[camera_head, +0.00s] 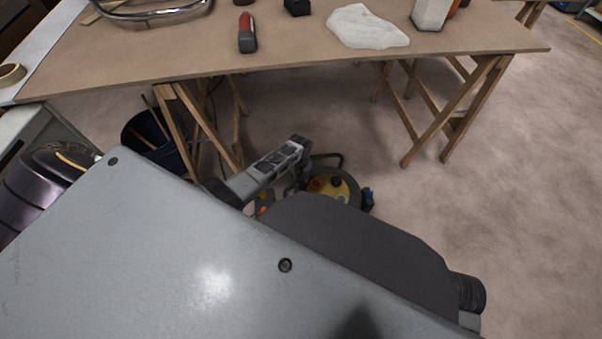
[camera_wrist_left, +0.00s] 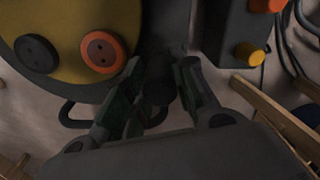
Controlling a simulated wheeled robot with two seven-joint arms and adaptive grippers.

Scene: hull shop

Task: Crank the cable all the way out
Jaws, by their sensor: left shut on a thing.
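The cable reel (camera_head: 345,187) stands on the floor below the table, with a yellow face and a dark rim; the lower part is hidden behind dark and grey parts in front. In the left wrist view the yellow face (camera_wrist_left: 70,75) fills the upper left, with one black and one orange round socket. My left gripper (camera_wrist_left: 161,78) is beside the reel, its two fingers closed on a dark piece, seemingly the crank handle, hard to make out in the shade. In the head view its fingertips are not clear. No run of drawn-out cable can be made out. My right gripper is not in view.
A table (camera_head: 190,62) on wooden trestles stands behind the reel, holding a red-and-black tool (camera_head: 246,33) and a white cloth (camera_head: 366,28). A dark blue bucket (camera_head: 158,150) stands left of the trestle legs. The floor at the right is clear.

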